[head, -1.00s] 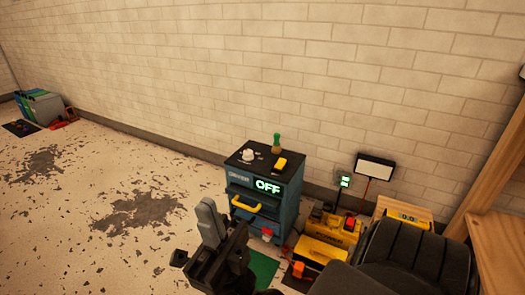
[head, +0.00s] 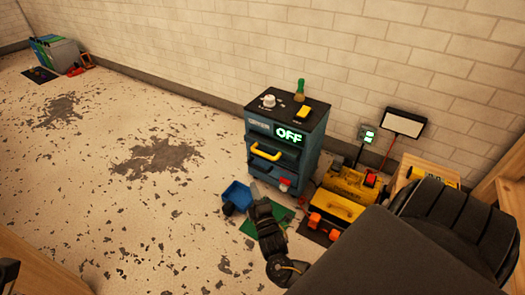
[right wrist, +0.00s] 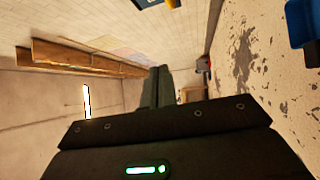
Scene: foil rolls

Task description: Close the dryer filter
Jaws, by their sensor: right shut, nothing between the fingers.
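The dryer (head: 258,176) is a dark blue cabinet against the wall, with a lit OFF display (head: 290,135), a yellow handle (head: 266,152) on its front and a red part (head: 284,184) low on the front. I cannot tell clearly which part is the filter, or how far open it is. My right gripper (head: 254,190) is low in front of the dryer, pointing up towards its lower front, shut and empty. Its closed fingers show in the right wrist view (right wrist: 156,88). My left gripper is not clearly seen.
A blue bin (head: 237,194) is on the floor left of my right gripper. A green mat (head: 252,226) lies beneath the gripper. A yellow toolbox (head: 337,205) and a wooden crate (head: 412,168) stand right of the dryer.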

